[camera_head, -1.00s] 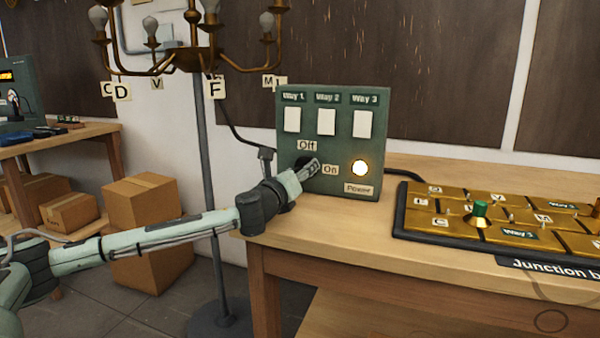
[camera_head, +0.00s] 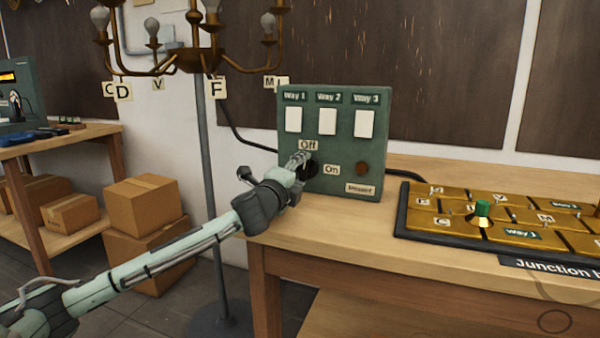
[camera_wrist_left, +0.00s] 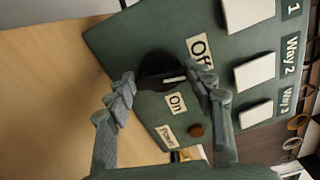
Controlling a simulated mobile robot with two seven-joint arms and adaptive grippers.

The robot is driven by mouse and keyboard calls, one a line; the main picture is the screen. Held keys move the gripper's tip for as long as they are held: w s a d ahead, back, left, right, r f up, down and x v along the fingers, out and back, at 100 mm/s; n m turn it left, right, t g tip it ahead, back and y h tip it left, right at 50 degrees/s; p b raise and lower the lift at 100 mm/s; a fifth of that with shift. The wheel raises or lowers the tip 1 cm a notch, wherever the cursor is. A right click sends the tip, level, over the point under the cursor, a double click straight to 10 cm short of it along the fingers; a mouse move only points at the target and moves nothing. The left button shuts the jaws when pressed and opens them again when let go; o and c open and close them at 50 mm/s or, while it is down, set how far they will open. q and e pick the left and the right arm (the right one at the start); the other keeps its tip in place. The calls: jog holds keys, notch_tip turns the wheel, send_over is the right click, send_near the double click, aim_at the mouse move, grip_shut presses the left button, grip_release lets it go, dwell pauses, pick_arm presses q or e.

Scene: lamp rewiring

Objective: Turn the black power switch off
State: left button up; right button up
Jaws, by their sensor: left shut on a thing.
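The black power switch (camera_head: 311,168) is a round knob on the front of the green switch panel (camera_head: 345,150), between the "Off" label (camera_head: 308,145) and the "On" label (camera_head: 331,170). My right gripper is not in view.
The panel stands on a wooden table (camera_head: 350,237), with the brass junction board (camera_head: 470,243) to its right. A chandelier (camera_head: 195,60) hangs above left of the panel. Cardboard boxes (camera_head: 143,203) stand on the left. The table's front strip is clear.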

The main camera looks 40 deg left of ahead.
pick_arm(q)
jog(key=shift+n, duration=1.2)
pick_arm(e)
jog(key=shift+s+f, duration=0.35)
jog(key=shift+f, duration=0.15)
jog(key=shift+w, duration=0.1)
pick_arm(q)
jog(key=o, duration=1.2)
jog(key=shift+c, duration=0.2)
jog(key=shift+s, duration=0.15)
jog(key=v, duration=1.1)
jog(key=shift+s+f, duration=0.1)
jog(key=shift+s, duration=0.25)
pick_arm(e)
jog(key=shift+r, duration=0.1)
